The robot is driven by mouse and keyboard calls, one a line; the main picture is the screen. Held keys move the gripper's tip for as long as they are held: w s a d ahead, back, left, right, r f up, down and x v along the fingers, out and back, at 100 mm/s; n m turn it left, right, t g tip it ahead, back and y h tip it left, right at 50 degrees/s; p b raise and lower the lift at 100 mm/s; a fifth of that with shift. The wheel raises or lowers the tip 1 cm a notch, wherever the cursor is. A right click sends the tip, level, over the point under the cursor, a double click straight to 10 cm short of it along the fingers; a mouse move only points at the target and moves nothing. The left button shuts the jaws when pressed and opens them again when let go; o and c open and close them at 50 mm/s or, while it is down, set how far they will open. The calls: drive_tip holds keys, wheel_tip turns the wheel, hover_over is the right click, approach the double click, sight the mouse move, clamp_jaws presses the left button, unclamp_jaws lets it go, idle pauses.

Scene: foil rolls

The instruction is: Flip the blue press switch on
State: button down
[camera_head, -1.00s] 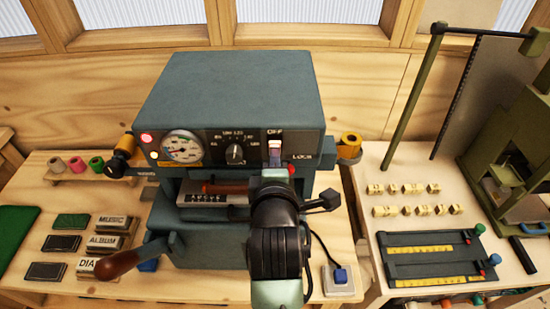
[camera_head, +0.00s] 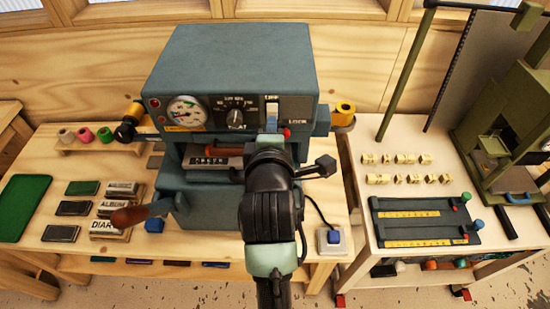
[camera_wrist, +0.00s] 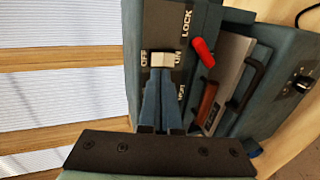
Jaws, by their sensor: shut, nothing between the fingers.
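The blue-grey press (camera_head: 230,65) stands on the wooden table. Its front panel carries a white switch (camera_head: 272,106) under an OFF label. In the wrist view the switch (camera_wrist: 162,59) lies between the words OFF and ON; I cannot tell which way it is tipped. My gripper (camera_head: 271,126) is shut and empty in front of the panel. In the wrist view its fingertips (camera_wrist: 161,78) are at the switch's near edge; contact is unclear. The panel's indicator lamps (camera_head: 154,103) look dark red and unlit.
A red-tipped lever (camera_wrist: 203,52) sits close beside the panel. A wooden-handled lever (camera_head: 130,216) sticks out at the press's front left. A blue button on a white box (camera_head: 334,238) is at right. A second table (camera_head: 362,185) with type blocks and a green press (camera_head: 505,120) stands further right.

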drive_tip(key=b+v, duration=0.2)
drive_tip(key=v, duration=0.6)
drive_tip(key=shift+s, duration=0.2)
drive_tip(key=shift+s+r, duration=0.2)
drive_tip(key=shift+r, duration=0.05)
drive_tip(key=shift+d, duration=0.1)
